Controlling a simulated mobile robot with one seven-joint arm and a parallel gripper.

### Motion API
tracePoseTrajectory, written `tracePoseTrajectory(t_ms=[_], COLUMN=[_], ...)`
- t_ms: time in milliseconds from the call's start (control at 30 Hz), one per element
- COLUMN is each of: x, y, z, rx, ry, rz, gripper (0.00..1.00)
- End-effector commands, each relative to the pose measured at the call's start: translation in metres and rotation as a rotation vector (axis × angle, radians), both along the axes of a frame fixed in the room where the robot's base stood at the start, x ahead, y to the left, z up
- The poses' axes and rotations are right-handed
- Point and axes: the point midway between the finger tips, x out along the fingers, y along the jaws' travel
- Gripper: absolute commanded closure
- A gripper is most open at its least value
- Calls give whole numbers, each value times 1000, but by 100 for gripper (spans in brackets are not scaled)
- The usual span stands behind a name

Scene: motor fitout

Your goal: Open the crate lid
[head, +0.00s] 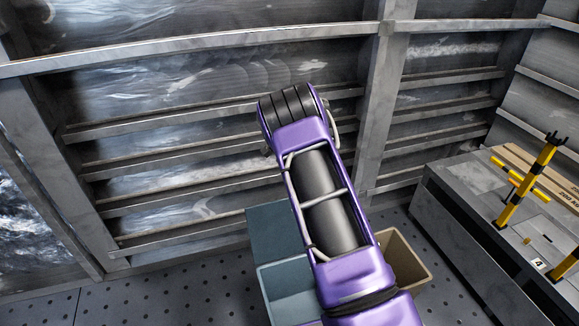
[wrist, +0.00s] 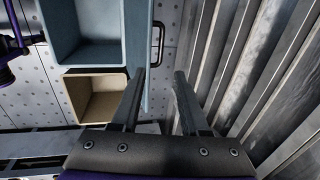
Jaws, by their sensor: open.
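The blue-grey crate (head: 287,287) stands on the floor, partly behind my arm in the head view. Its hollow inside shows in the wrist view, where the crate wall (wrist: 53,30) is at upper left. The lid (head: 268,230) appears swung up on the wall side, leaving the crate uncovered; its exact angle is unclear. In the wrist view the lid (wrist: 139,30) is a narrow blue panel with a dark handle (wrist: 158,45) along its right side. My gripper (wrist: 160,74) is open and empty, its fingertips just below the handle in the picture. Contact is not visible.
A tan open bin (head: 413,262) stands beside the crate, also in the wrist view (wrist: 75,97). A ribbed metal wall (head: 200,150) is close behind. A grey bench (head: 470,235) with a yellow-black stand (head: 528,182) is at right. Perforated floor (head: 160,295) is clear at left.

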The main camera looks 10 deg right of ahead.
Motion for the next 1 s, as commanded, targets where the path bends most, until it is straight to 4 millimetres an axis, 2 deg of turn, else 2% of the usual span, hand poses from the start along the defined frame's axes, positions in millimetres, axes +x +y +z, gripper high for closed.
tracePoseTrajectory(t_ms=[100,233,767,867,967,1000], x=[-3,-5,-3,8,29,39], y=[0,0,0,1,6,8], z=[17,25,31,54,103,129], rx=[0,0,-7,-43,-118,-159], ry=[0,0,-10,-59,-161,-214], rz=[1,1,8,44,120,159], gripper=[55,55,55,55,55,55])
